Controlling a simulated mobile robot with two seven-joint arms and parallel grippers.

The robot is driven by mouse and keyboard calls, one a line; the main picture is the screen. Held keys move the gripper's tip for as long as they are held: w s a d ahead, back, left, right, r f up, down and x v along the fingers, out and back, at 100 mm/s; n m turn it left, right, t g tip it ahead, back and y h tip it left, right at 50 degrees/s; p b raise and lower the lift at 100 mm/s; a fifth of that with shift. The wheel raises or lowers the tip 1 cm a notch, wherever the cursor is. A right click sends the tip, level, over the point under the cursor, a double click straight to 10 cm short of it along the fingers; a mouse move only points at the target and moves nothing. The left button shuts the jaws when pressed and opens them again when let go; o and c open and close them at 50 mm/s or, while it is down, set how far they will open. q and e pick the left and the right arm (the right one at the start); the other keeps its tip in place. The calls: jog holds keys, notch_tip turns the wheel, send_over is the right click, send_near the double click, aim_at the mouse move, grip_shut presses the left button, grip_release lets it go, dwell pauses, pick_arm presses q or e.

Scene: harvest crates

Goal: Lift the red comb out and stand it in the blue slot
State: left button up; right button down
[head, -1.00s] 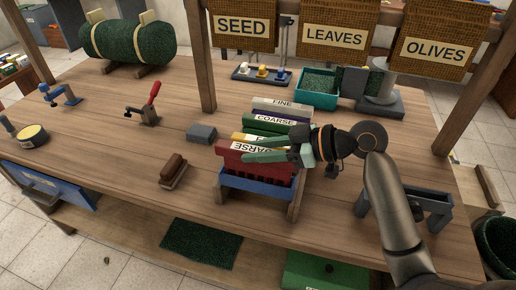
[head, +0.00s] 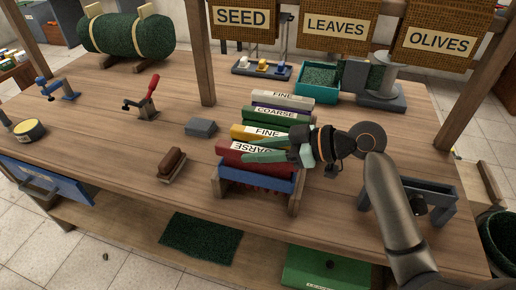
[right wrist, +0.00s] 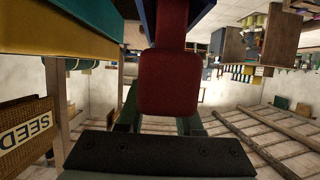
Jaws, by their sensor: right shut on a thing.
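The red comb (head: 232,155), labelled COARSE, is upright at the front of a rack of several combs. Its lower part is behind the blue slot (head: 255,173) at the rack's front, and red teeth show below the blue bar. My right gripper (head: 272,156) is shut on the right part of the red comb. In the right wrist view the red comb (right wrist: 168,80) is between the fingers, end-on. Whether it rests on the slot's bottom is hidden. My left gripper is not in view.
Yellow (head: 252,133), green (head: 268,116) and grey (head: 284,100) combs stand close behind the red one. A brown-handled brush (head: 172,166) and a grey block (head: 201,127) lie to the left. A grey stand (head: 437,197) is at the right.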

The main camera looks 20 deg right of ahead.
pick_arm(q)
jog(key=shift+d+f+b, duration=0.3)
jog(key=shift+b, duration=0.1)
pick_arm(e)
jog(key=shift+f, duration=0.55)
pick_arm(q)
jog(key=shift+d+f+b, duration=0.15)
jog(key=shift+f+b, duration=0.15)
jog(key=shift+b, duration=0.15)
pick_arm(e)
jog(key=shift+f, duration=0.6)
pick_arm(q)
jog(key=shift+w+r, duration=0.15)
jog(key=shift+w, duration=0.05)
pick_arm(e)
jog(key=shift+c, duration=2.4)
grip_release()
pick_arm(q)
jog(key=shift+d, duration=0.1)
pick_arm(e)
jog(key=v, duration=1.2)
jog(key=shift+d, duration=0.2)
jog(key=shift+s, duration=0.15)
